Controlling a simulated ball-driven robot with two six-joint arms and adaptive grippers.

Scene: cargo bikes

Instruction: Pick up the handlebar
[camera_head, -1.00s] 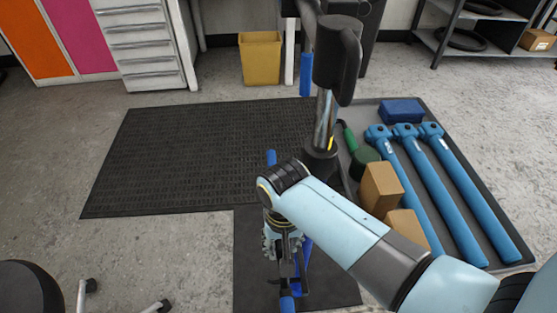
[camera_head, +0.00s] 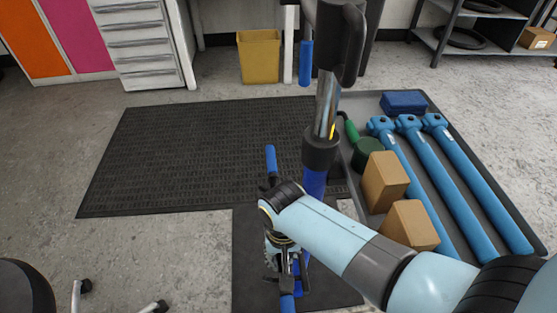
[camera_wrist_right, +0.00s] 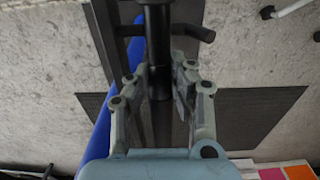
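The handlebar (camera_head: 271,160) has blue grips and lies low over the dark mat; one grip end shows behind my right wrist and another in front (camera_head: 287,302). My right gripper (camera_head: 282,262) reaches down over its middle, mostly hidden by my own wrist. In the right wrist view its fingers (camera_wrist_right: 162,82) stand on both sides of a dark tube (camera_wrist_right: 158,45), very close to it. Whether they press on it cannot be told. A short black crossbar (camera_wrist_right: 200,33) shows beyond the fingertips. My left gripper is not in view.
An upright post (camera_head: 326,105) with a black top and blue lower tube stands beside my right arm. A grey tray (camera_head: 485,165) at right holds blue hammer-like parts (camera_head: 425,170), brown blocks (camera_head: 385,180) and a blue box (camera_head: 403,103). A yellow bin (camera_head: 259,57) stands behind.

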